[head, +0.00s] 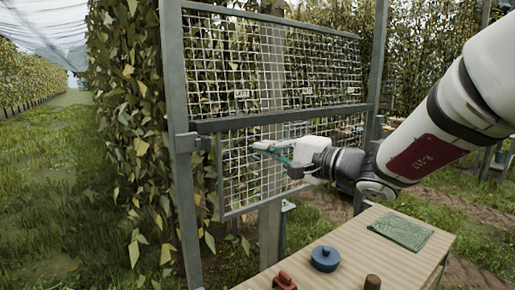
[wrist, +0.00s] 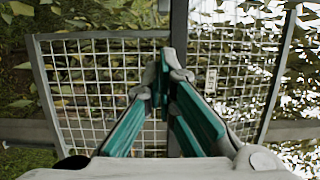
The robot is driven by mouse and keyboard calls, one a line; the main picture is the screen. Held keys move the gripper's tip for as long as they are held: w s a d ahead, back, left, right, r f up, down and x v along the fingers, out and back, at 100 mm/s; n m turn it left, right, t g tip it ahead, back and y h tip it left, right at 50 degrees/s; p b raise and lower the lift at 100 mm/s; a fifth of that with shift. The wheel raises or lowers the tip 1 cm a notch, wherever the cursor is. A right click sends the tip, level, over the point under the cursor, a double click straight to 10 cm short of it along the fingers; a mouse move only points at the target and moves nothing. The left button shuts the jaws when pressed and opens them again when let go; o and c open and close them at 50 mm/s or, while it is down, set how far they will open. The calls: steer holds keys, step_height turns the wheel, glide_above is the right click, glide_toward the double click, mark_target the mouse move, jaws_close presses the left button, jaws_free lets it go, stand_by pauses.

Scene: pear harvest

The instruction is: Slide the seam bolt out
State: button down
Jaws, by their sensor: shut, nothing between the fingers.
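My gripper (head: 264,148) is in front of the lower mesh panel (head: 240,180), just below the dark cross rail (head: 280,117). Its fingers are shut with nothing between them; the wrist view shows the teal-padded fingers (wrist: 168,68) converging at their tips. I cannot make out the seam bolt for certain. A small grey bracket (head: 190,142) sits on the left post by the rail's end, to the left of my gripper and apart from it. In the wrist view a dark bar (wrist: 179,25) runs between two mesh panels behind the fingertips, which hide part of it.
The upper mesh panel (head: 270,60) carries small pale tags (head: 241,93). Below right stands a wooden table (head: 345,250) with a green cloth (head: 401,231), a blue round lidded item (head: 325,258), a red block (head: 284,281) and a brown knob (head: 372,282). Grass at left is free.

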mark_target(208, 148)
steer(key=w+a+p, duration=0.2)
steer(key=w+a, duration=0.1)
steer(key=a, duration=0.6)
steer(key=shift+a, duration=0.1)
steer(key=s+a+b, duration=0.2)
steer(key=a, duration=0.1)
steer(key=shift+s+a, duration=0.2)
steer(key=shift+a, duration=0.1)
steer(key=shift+d, duration=0.1)
